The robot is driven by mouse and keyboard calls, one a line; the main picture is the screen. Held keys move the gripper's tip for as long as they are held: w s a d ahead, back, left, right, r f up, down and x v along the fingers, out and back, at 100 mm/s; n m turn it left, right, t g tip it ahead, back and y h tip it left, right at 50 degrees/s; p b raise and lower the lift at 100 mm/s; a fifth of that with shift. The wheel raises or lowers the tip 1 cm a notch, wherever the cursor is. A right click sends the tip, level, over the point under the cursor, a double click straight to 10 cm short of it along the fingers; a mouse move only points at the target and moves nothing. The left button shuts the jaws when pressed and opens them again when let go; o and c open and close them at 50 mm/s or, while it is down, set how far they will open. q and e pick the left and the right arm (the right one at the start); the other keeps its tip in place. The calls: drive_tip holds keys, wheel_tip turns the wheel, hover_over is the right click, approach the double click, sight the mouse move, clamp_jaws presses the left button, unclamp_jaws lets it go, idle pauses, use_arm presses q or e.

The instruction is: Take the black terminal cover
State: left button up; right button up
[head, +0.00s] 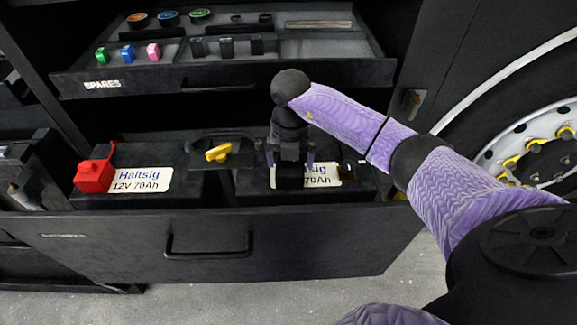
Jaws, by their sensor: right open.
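My right gripper (290,158) points down over the right-hand battery in the open drawer, its fingers apart. A dark block (290,180) shows between and just below the fingers, in front of the white label. It looks like the black terminal cover, but it blends with the dark gripper, and I cannot tell whether the fingers touch it. The right-hand battery's label (323,175) is partly hidden behind this block. My left gripper is not in view.
A left-hand battery (140,180) carries a red terminal cover (94,176). A yellow-handled part (218,152) sits between the batteries. Above is the SPARES drawer (150,82) with small coloured and black parts. A wheel (535,145) stands at the right.

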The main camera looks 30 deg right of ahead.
wheel_tip(320, 180, down, 2)
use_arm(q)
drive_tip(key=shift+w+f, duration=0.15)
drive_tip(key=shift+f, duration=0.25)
use_arm(e)
drive_tip(key=shift+r, duration=0.1)
drive_tip(key=c, duration=0.7)
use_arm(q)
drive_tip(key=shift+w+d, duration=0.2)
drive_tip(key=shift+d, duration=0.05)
use_arm(e)
drive_tip(key=shift+c, duration=1.3)
